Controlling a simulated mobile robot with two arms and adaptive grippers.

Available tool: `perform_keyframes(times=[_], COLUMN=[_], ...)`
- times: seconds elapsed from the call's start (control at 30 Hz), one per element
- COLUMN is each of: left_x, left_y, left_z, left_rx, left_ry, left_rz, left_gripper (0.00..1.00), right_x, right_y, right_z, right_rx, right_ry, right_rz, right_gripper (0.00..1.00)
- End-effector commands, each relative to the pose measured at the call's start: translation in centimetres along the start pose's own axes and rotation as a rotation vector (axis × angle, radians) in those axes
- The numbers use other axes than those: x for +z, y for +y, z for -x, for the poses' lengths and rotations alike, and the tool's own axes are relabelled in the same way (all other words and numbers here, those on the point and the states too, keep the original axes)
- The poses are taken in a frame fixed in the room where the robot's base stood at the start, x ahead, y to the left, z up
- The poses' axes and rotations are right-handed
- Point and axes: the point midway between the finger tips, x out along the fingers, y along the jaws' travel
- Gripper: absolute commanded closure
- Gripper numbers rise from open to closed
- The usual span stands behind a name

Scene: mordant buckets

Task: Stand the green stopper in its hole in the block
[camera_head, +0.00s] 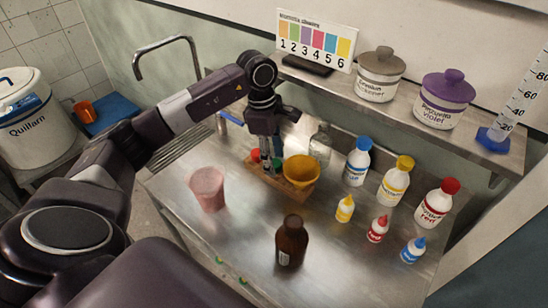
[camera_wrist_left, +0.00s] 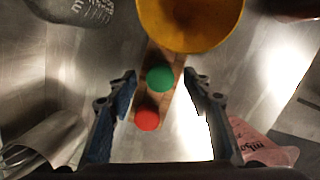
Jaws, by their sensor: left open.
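A narrow wooden block (camera_head: 292,190) lies on the steel table, and it also shows from above in the left wrist view (camera_wrist_left: 153,98). The green stopper (camera_wrist_left: 160,79) is over the block, next to a red stopper (camera_wrist_left: 147,120); I cannot tell whether it is seated in a hole. In the head view the green stopper (camera_head: 276,163) shows just below my fingers. My left gripper (camera_head: 269,151) points down over the block, open, with a finger on each side of the green stopper and a gap on both sides. My right gripper is out of view.
A yellow-orange bowl (camera_head: 302,170) is at the block's right end, close to my fingers. A clear glass bottle (camera_head: 320,146) stands behind it. A pink cup (camera_head: 207,188) is left, a brown bottle (camera_head: 291,241) in front. Several dye bottles stand right.

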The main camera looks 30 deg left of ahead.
Motion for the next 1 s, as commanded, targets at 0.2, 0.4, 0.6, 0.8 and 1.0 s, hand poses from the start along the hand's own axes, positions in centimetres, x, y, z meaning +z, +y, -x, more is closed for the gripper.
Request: perform_keyframes(times=[0.2, 0.4, 0.6, 0.8, 1.0], left_x=[0.0, 0.1, 0.0, 0.0, 0.0], left_y=[0.1, 0.1, 0.1, 0.1, 0.0], left_z=[0.9, 4.8, 8.9, 11.4, 12.0], left_rx=[0.002, 0.005, 0.004, 0.001, -0.001], left_ry=[0.000, -0.002, -0.001, 0.000, 0.000], left_rz=[0.000, 0.000, 0.000, 0.001, 0.000], left_gripper=[0.54, 0.54, 0.54, 0.54, 0.54], right_x=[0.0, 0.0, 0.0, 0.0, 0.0], right_y=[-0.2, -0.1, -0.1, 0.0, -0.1], right_z=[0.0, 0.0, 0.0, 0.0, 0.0], right_rx=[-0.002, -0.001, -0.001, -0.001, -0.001], right_ry=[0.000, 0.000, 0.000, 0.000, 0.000], right_rz=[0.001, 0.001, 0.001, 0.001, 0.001], right_gripper=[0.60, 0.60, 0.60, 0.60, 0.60])
